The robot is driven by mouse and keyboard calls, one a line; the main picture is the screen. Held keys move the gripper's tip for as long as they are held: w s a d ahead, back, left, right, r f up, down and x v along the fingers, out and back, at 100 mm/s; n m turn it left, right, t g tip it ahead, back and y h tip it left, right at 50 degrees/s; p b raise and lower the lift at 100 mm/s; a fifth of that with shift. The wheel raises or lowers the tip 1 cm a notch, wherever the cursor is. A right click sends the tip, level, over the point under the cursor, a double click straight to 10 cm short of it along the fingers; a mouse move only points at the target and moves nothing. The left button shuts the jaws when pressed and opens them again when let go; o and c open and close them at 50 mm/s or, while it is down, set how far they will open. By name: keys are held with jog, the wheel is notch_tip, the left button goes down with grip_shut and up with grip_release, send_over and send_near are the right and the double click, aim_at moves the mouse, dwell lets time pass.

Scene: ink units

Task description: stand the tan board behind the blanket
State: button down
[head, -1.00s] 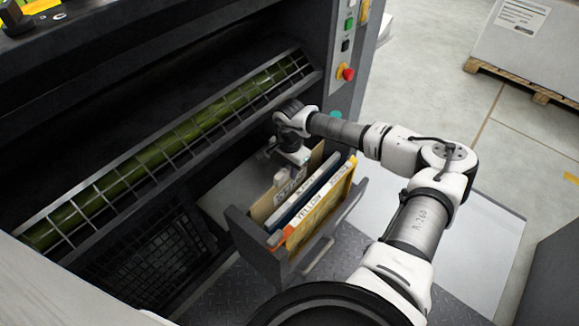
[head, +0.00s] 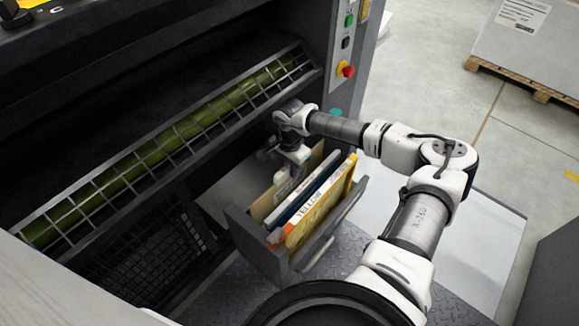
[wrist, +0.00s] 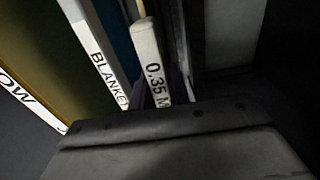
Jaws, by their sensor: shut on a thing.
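The tan board (head: 262,208) stands in the drawer at its back side, upright or nearly so, behind the blanket. My gripper (head: 284,183) is shut on it at its top edge, beside the blanket. In the wrist view a white label lettered "0.35 M" (wrist: 153,68) lies between my fingers; the rest of the board is mostly hidden. The blanket (head: 289,212) is a dark blue board with a white edge, lettered "BLANKE" in the wrist view (wrist: 101,62). I cannot tell whether the tan board touches the drawer floor.
A yellow board (head: 325,207) with a "YELLOW" label stands in front of the blanket. The grey drawer (head: 262,252) has walls close around the boards. The machine's slanted guard grid (head: 165,157) is behind and left. A red button (head: 348,71) is on the machine's side panel.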

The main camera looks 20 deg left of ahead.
jog(key=c, duration=1.3)
grip_release()
jog(key=shift+o, duration=0.2)
notch_tip(320, 180, up, 14)
jog(key=p, duration=0.2)
jog(key=shift+f, duration=0.15)
jog(key=shift+r+p, duration=1.45)
jog(key=shift+r, duration=1.05)
